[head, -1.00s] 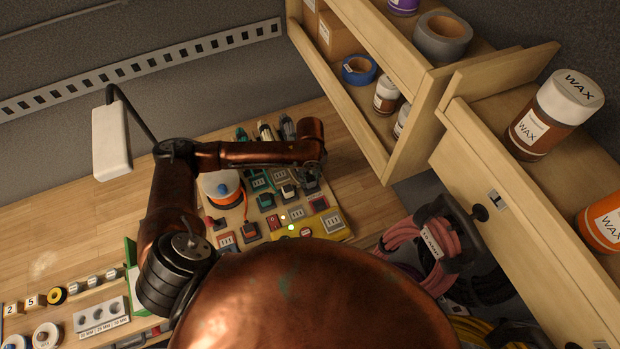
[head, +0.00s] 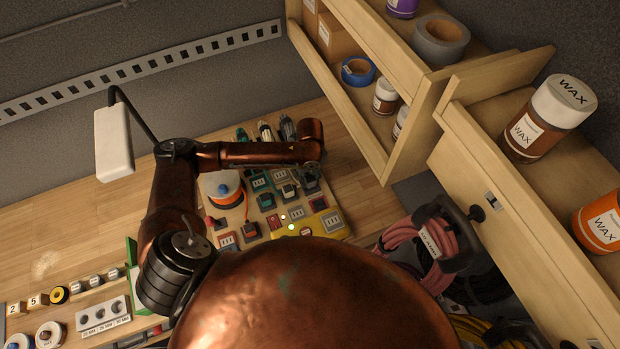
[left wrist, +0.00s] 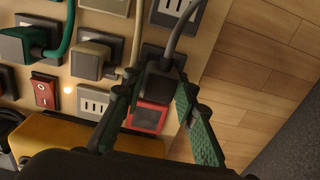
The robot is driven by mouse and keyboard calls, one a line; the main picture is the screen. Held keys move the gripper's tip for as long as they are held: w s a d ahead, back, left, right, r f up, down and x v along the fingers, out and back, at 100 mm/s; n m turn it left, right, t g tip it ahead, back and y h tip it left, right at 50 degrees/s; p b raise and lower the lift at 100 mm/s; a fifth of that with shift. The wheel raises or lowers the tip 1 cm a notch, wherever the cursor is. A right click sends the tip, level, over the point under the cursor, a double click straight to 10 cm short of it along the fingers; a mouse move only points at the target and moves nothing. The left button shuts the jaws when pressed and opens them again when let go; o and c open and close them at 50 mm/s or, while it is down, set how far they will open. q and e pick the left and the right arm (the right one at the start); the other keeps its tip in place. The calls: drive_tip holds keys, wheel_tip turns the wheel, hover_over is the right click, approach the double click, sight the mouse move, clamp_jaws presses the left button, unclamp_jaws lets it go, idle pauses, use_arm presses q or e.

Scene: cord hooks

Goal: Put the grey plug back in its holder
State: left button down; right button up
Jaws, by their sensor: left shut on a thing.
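In the left wrist view, the grey plug (left wrist: 160,86) is a dark block with a grey cord rising from its top. My left gripper (left wrist: 156,96) is shut on it, with green-padded fingers on either side. A red-framed square outlet (left wrist: 147,117) shows just below the plug. I cannot tell whether the plug touches the board or hangs above it. In the head view, my left gripper (head: 313,173) is over the right side of the board and is small and partly hidden by its arm. My right gripper is not in view.
The board holds other sockets and plugs, including a green-corded plug (left wrist: 22,44), a beige-corded plug (left wrist: 92,60) and a red switch (left wrist: 44,91). An orange cord reel (head: 222,188) stands on its left. Wooden shelves (head: 350,95) rise at right. Bare bench lies beside the board.

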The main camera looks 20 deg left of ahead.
use_arm(q)
drive_tip(key=shift+f, duration=0.55)
drive_tip(key=c, duration=1.5)
unclamp_jaws()
drive_tip(key=shift+o, duration=0.2)
drive_tip(key=shift+r, duration=0.1)
wheel_tip(320, 180, up, 12)
wheel_tip(320, 180, down, 12)
drive_tip(key=shift+f, duration=0.1)
